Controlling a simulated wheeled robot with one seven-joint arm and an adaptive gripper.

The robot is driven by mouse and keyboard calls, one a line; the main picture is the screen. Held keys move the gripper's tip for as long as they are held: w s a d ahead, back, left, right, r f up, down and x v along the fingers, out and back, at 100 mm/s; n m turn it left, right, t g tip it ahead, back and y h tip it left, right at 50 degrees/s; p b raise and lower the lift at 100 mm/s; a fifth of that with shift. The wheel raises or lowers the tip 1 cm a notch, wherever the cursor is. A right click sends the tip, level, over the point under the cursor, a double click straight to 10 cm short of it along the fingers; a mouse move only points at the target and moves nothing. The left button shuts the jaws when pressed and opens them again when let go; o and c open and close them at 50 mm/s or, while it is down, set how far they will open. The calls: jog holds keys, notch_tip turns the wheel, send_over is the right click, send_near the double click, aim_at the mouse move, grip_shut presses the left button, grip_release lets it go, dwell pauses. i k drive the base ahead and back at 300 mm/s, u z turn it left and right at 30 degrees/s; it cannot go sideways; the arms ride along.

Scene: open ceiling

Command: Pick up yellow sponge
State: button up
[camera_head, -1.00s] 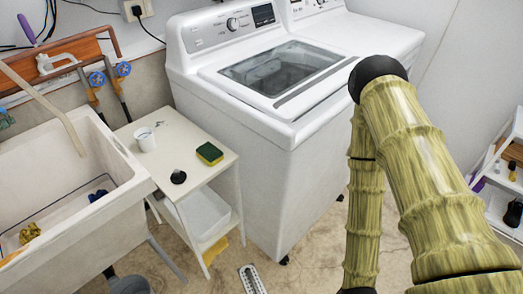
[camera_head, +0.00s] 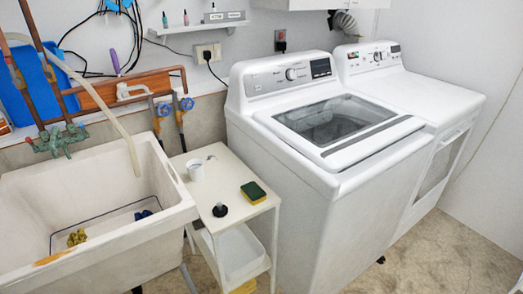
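The yellow sponge (camera_head: 253,192) has a dark green top with yellow sides. It lies flat near the right edge of the small white side table (camera_head: 228,171), close to the washing machine. My gripper and arm are out of view now.
A white cup (camera_head: 196,171) and a black stopper-like item (camera_head: 220,210) share the tabletop. A deep utility sink (camera_head: 95,200) stands to the left. A white top-loading washer (camera_head: 320,130) stands close on the right, with a dryer (camera_head: 405,90) beyond. Floor at the lower right (camera_head: 440,255) is clear.

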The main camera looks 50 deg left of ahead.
aim_at(253, 193)
jog(key=k, duration=1.2)
jog(key=u, duration=1.45)
jog(key=i, duration=0.8)
